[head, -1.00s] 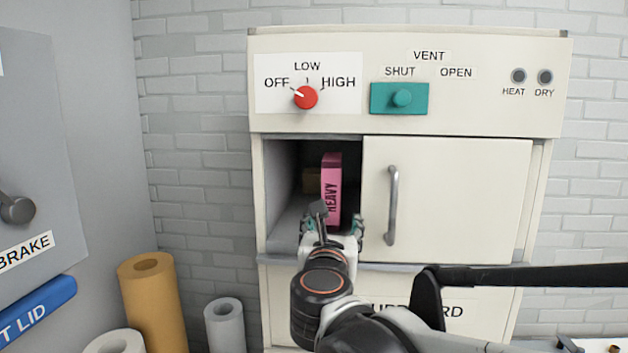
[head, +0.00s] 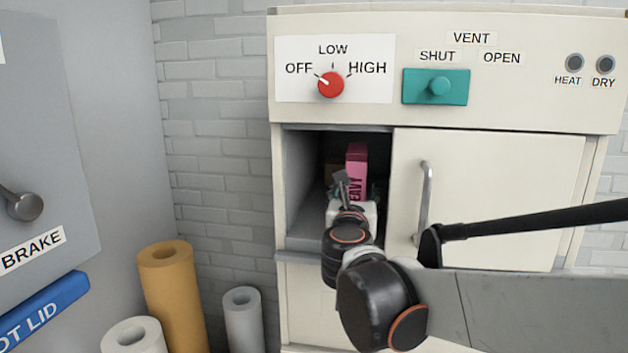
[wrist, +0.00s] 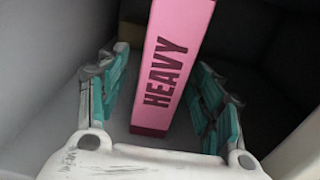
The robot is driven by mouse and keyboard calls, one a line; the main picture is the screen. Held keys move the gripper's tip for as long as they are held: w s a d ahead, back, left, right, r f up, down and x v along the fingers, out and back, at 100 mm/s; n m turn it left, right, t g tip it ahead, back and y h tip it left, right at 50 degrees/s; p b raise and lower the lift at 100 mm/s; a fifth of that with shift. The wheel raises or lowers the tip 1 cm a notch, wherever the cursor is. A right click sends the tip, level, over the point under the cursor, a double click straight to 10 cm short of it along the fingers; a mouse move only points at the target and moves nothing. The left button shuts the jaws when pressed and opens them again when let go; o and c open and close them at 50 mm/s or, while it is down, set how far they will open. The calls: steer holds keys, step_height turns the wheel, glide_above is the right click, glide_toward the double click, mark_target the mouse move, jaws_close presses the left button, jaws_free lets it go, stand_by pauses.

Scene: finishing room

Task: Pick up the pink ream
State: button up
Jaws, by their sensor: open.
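The pink ream (head: 357,160) stands upright inside the open left bay of the cream cupboard (head: 490,180). Its narrow face carries the word HEAVY. My gripper (head: 355,192) reaches into the bay in front of it and hides its lower part in the head view. In the wrist view the ream (wrist: 172,70) lies between the two open teal-padded fingers of my gripper (wrist: 160,105), with a gap on each side. The fingers do not appear to touch it.
A sliding door (head: 500,190) with a grey handle (head: 425,205) covers the bay's right side. A brown block (wrist: 131,33) is behind the ream. The bay's left wall (head: 303,190) is near my gripper. Paper rolls (head: 170,295) stand at lower left.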

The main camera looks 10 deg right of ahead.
steer(key=shift+p+x, duration=0.5)
steer(key=shift+x, duration=2.6)
steer(key=shift+c, duration=0.2)
jaws_close()
